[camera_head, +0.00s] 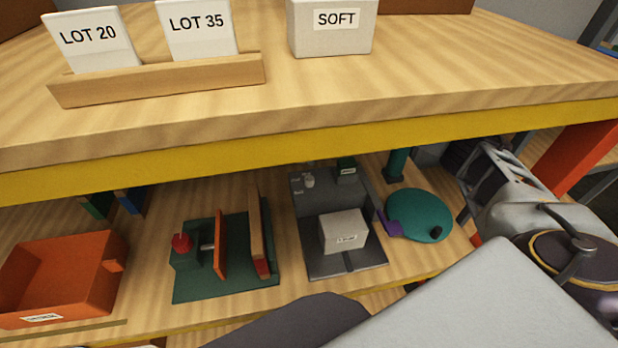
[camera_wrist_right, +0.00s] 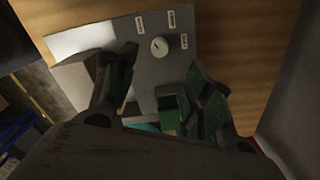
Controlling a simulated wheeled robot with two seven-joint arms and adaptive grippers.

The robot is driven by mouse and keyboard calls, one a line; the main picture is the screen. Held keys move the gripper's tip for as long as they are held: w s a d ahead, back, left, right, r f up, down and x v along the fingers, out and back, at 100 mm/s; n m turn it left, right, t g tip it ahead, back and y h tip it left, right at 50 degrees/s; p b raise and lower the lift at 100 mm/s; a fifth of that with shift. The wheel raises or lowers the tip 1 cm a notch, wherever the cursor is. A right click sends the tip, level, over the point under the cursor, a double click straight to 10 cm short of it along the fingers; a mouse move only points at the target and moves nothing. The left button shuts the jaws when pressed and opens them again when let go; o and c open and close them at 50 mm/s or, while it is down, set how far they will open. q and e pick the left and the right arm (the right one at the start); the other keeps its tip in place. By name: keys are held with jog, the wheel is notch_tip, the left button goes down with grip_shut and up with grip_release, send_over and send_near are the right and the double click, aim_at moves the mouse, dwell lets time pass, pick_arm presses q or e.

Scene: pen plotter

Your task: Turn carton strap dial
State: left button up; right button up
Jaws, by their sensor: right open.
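The strap dial is a small white round knob (camera_head: 309,181) at the back left of a dark grey strapping machine (camera_head: 315,253) on the lower shelf. In the right wrist view the dial (camera_wrist_right: 160,47) has a dark pointer mark and several small labels around it; their words are too small to read. A pale carton (camera_head: 343,228) sits on the machine. My right gripper (camera_head: 463,180) is at the right of the shelf, open and apart from the dial. In its wrist view, the open fingers (camera_wrist_right: 163,72) frame the dial beyond them. My left gripper is not in view.
The upper table's yellow edge (camera_head: 300,150) hangs over the shelf. A teal disc (camera_head: 420,215) lies to the right; a green fixture (camera_head: 205,288) and an orange bin (camera_head: 65,270) are to the left.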

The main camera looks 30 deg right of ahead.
aim_at(309, 178)
notch_tip(309, 178, down, 12)
jog(key=shift+f+p, duration=0.15)
jog(key=shift+p, duration=0.75)
jog(key=shift+c, duration=0.2)
jog(key=c, duration=1)
